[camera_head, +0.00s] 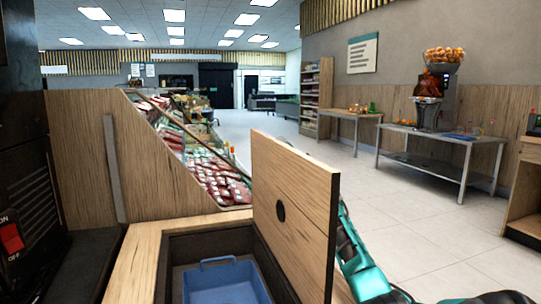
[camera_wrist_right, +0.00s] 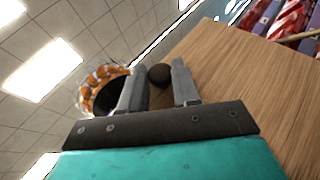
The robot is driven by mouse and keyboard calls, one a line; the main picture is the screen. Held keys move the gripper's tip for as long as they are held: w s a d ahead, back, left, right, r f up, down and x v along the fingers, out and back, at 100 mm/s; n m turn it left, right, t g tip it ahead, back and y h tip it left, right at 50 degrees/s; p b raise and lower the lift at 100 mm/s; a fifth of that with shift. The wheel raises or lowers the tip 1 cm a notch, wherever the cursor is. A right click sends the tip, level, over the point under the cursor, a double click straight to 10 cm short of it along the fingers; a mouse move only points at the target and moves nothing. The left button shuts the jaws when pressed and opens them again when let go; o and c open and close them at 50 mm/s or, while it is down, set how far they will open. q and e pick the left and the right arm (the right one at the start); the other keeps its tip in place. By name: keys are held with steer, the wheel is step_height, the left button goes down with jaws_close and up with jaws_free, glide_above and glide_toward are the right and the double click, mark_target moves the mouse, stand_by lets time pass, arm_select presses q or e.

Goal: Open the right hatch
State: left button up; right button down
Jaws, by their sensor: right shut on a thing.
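The right hatch (camera_head: 300,195) is a light wooden panel standing upright, tilted open beside an open compartment in the counter. A dark round spot marks its inner face. In the right wrist view the hatch's wooden face (camera_wrist_right: 225,75) fills the right side. My right gripper (camera_wrist_right: 160,82) has its two grey fingers on either side of a dark round knob (camera_wrist_right: 158,73), shut on it. In the head view my teal right arm is behind the hatch, and the hatch hides the gripper. My left gripper is not in view.
A blue bin (camera_head: 225,283) sits in the open compartment. A black machine (camera_head: 30,150) with a red switch stands at the left. A sloped display of packed goods (camera_head: 215,170) lies beyond. A metal table (camera_head: 430,140) holds the orange juicer (camera_head: 437,85). The tiled floor at right is clear.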

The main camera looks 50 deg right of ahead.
steer(key=shift+s+d+f+m+h, duration=0.1)
steer(key=shift+s+d+m+h, duration=0.2)
steer(key=shift+d+m, duration=0.2)
steer(key=c, duration=0.9)
jaws_free()
steer(key=shift+p+v, duration=0.4)
steer(key=shift+v, duration=3.35)
steer(key=shift+a, duration=0.1)
